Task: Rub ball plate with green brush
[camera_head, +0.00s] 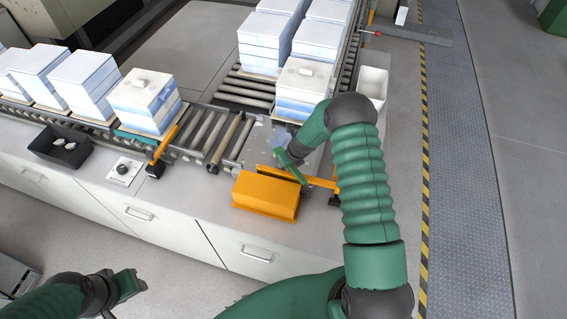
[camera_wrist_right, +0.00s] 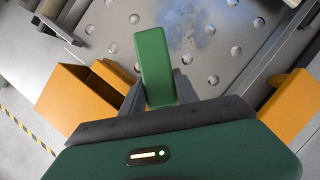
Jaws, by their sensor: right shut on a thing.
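The ball plate (camera_head: 258,140) is a grey metal plate at the conveyor corner in the head view. It fills the upper part of the right wrist view (camera_wrist_right: 110,25), with round balls set in it. A pale blue smudge (camera_wrist_right: 195,30) lies on its surface. My right gripper (camera_wrist_right: 160,92) is shut on the green brush (camera_wrist_right: 153,62), which extends over the plate. Its bristles are hidden, so contact with the plate cannot be told. My left gripper (camera_head: 138,285) is low at the left, away from the plate; its jaw opening is unclear.
An orange box (camera_head: 267,195) stands in front of the plate, by an orange bar (camera_head: 318,181). Stacked white-and-blue blocks (camera_head: 304,82) stand behind the plate. Rollers (camera_head: 213,133) lie left of it. A black tray (camera_head: 60,147) and a white bin (camera_head: 373,84) flank the area.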

